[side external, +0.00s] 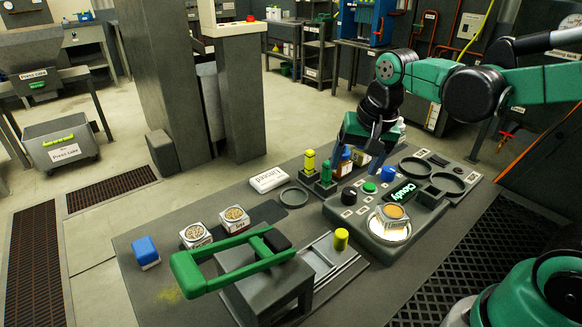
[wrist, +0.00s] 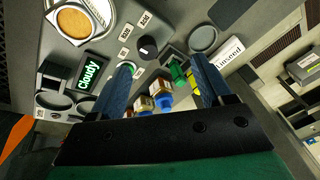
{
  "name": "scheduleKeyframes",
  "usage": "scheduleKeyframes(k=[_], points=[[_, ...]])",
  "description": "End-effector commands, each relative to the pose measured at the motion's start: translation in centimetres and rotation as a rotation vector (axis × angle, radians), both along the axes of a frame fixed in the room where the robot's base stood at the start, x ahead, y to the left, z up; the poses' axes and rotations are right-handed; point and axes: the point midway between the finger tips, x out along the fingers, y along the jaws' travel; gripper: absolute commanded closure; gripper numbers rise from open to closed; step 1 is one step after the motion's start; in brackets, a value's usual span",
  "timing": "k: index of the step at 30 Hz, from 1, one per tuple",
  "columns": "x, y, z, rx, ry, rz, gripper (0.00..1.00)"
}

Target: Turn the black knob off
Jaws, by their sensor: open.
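The wrist view also shows my gripper (wrist: 162,62) open, with nothing held. The left finger partly hides a green part there. Any pointer mark on the black knob is too small to read.
A green-handled press (side external: 235,260) stands in front.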

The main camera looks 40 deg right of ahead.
Motion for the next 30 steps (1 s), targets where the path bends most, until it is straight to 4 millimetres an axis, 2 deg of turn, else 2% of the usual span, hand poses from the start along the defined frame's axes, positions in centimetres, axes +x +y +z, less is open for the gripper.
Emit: scheduleKeyframes(k=[1,6,10,15,24,30], points=[[0.9,-0.6,-0.5,0.026,0.05,-0.109,0.28],[2.3,-2.1,-2.3,0.079,0.196,-0.435,0.28],[2.8,-2.8,-3.3,0.091,0.26,-0.585,0.28],[3.0,-3.0,-4.3,0.093,0.285,-0.646,0.28],[2.8,-3.1,-7.9,0.094,0.283,-0.645,0.28],[2.7,-3.1,-9.2,0.093,0.283,-0.644,0.28]])
